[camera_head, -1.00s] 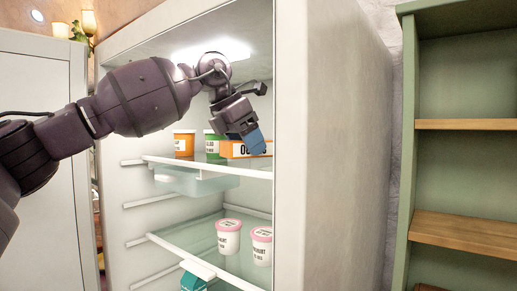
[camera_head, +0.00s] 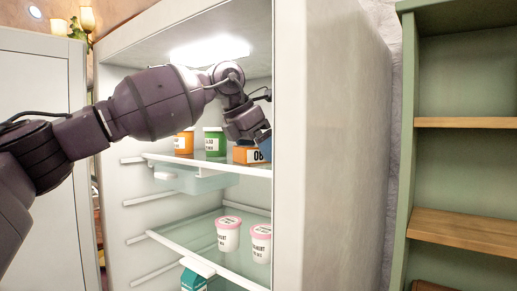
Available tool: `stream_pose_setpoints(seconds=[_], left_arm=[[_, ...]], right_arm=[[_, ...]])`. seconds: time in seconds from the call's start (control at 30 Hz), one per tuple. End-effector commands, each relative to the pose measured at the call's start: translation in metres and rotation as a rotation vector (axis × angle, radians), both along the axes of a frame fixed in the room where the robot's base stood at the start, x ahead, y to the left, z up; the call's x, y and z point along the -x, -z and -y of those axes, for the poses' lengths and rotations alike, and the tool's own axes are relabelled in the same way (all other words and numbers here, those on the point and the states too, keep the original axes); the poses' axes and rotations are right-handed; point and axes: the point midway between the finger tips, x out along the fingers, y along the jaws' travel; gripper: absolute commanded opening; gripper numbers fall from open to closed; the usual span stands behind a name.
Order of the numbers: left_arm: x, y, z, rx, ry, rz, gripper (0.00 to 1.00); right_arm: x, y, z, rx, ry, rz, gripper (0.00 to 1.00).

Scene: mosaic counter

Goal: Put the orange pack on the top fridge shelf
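The orange pack (camera_head: 243,154), a low box with dark lettering on a white label, is on the top fridge shelf (camera_head: 207,163), right of a green tub. Its right part is cut off by the fridge's side wall. My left gripper (camera_head: 266,145) points down at the pack's right part; a blue fingertip shows in front of its label. The other fingertip is hidden, so I cannot tell whether the fingers are closed on the pack. My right gripper is not in view.
An orange tub (camera_head: 184,142) and the green tub (camera_head: 214,144) stand on the top shelf. Two pink-lidded cups (camera_head: 228,236) and a teal carton (camera_head: 194,279) are lower down. The fridge's side wall (camera_head: 330,150) bounds the opening at right; green shelving (camera_head: 465,175) stands beyond.

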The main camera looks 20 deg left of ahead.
Motion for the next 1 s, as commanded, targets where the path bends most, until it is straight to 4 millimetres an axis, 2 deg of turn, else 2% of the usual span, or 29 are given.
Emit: stream_pose_setpoints(seconds=[0.33, 0.53, 1.0], left_arm=[[0.001, -0.006, -0.001, 0.001, 0.0, 0.002, 0.91], [0.011, -0.03, -0.011, 0.002, 0.0, 0.002, 0.91], [0.073, -0.027, -0.074, 0.0, -0.002, 0.0, 0.91]], right_arm=[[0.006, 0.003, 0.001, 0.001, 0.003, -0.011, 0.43], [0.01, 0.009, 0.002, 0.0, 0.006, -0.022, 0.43], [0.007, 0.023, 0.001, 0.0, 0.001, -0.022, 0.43]])
